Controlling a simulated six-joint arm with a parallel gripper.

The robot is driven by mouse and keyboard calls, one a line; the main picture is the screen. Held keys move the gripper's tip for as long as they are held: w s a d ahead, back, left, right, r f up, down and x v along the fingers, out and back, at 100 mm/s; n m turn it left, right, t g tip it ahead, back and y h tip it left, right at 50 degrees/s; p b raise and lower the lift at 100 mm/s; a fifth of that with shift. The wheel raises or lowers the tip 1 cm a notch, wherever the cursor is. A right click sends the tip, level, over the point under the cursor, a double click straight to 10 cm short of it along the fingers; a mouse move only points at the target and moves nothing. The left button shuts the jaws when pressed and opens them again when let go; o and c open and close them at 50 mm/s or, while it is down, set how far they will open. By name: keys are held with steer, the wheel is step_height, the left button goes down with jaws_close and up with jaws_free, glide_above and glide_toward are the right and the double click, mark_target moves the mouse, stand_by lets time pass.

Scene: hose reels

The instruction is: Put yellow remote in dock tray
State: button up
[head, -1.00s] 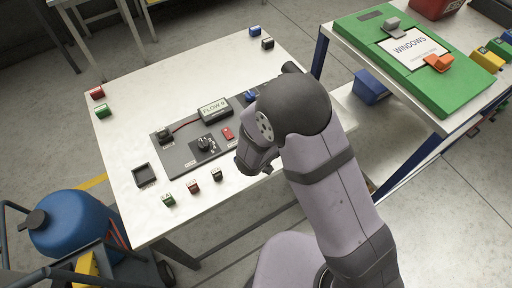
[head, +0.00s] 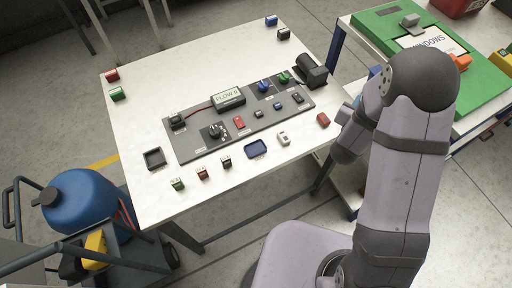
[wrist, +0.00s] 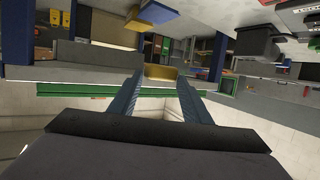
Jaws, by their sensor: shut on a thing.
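In the wrist view my gripper (wrist: 163,82) is shut on a yellow block (wrist: 163,72), which looks like the yellow remote; its markings cannot be read. In the head view my wrist is off the table's right side, and my arm hides the fingers and the block. Two small trays lie on the white table: a dark square one (head: 155,158) at the left, and a blue-rimmed one (head: 256,149) near the front middle. Both look empty. I cannot tell from labels which is the dock tray.
A grey panel (head: 190,145) with a FLOW display (head: 228,97), knobs and buttons fills the table's middle. Several small coloured blocks stand along its edges, with a red one (head: 323,119) near the right. A green board (head: 380,22) lies on the right-hand bench.

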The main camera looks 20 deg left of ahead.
steer(key=a+n+y, duration=0.4)
steer(key=a+y, duration=0.1)
steer(key=a, duration=0.2)
steer(key=n+g+y, duration=0.9)
steer(key=n+y, duration=0.4)
glide_above(262, 153)
steer(key=f, duration=0.1)
steer(key=shift+t, duration=0.4)
steer(key=shift+f+p, duration=0.45)
steer(key=shift+f, duration=4.75)
steer(key=shift+f, duration=0.15)
steer(key=o, duration=1.1)
steer(key=shift+c, duration=0.2)
